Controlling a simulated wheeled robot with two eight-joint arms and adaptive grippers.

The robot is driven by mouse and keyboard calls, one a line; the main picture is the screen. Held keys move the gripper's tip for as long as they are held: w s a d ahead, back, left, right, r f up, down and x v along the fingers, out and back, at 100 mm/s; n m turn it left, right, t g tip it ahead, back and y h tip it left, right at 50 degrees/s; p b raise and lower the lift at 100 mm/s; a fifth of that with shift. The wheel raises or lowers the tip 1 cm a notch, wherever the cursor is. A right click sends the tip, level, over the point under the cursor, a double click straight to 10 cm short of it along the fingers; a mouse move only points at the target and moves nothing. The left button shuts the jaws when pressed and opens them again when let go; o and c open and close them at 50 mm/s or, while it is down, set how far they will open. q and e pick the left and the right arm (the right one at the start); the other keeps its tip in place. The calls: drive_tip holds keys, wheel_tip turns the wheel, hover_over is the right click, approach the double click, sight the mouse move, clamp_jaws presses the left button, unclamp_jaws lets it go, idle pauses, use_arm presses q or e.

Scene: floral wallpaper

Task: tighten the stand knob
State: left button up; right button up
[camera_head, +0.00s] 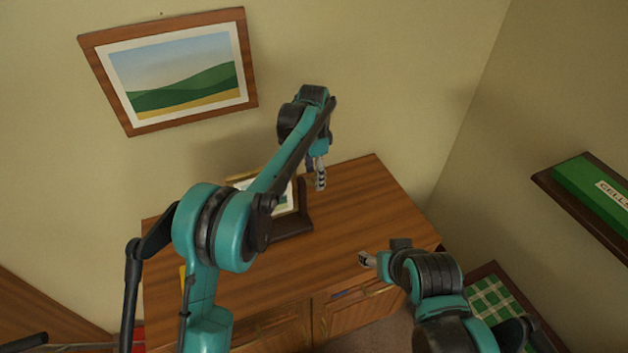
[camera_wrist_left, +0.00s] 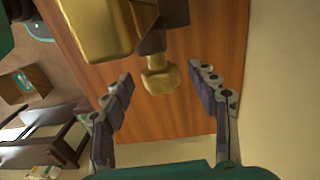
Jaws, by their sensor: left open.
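The stand (camera_head: 293,226) is dark wood, on the wooden cabinet top, with a small framed picture (camera_head: 290,203) on it, partly hidden behind my left arm. A gold faceted knob (camera_wrist_left: 159,77) shows in the left wrist view, below a dark post and beside a gold frame part (camera_wrist_left: 95,22). My left gripper (camera_head: 318,178) is at the stand's upper right. In the left wrist view its two fingers (camera_wrist_left: 163,85) are spread to either side, with the knob between and slightly beyond them, apart from both. My right gripper (camera_head: 367,259) is over the cabinet's front right; its opening is unclear.
The cabinet top (camera_head: 365,205) is clear to the right of the stand. A framed landscape (camera_head: 180,75) hangs on the wall behind. A green checked cloth (camera_head: 495,305) lies lower right.

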use_arm(q)
drive_tip(key=shift+f, duration=0.65)
drive_tip(key=c, duration=1.2)
drive_tip(key=shift+o, duration=0.2)
drive_tip(key=shift+w+r+g+p, duration=0.15)
drive_tip(key=shift+r+g+p, duration=0.05)
drive_tip(key=shift+g+p, duration=0.7)
drive_tip(key=g+p, duration=0.1)
drive_tip(key=p, duration=0.1)
drive_tip(key=g+h+p, duration=0.1)
drive_tip(key=g+p, duration=0.1)
drive_tip(key=shift+w+a+f, duration=0.1)
drive_tip(key=shift+w, duration=0.15)
drive_tip(key=shift+f+g+h+p, duration=0.15)
drive_tip(key=shift+g+h+p, duration=0.15)
drive_tip(key=shift+p, duration=0.2)
drive_tip(key=o, duration=1.2)
drive_tip(key=shift+s, duration=0.1)
drive_tip(key=shift+c, duration=0.2)
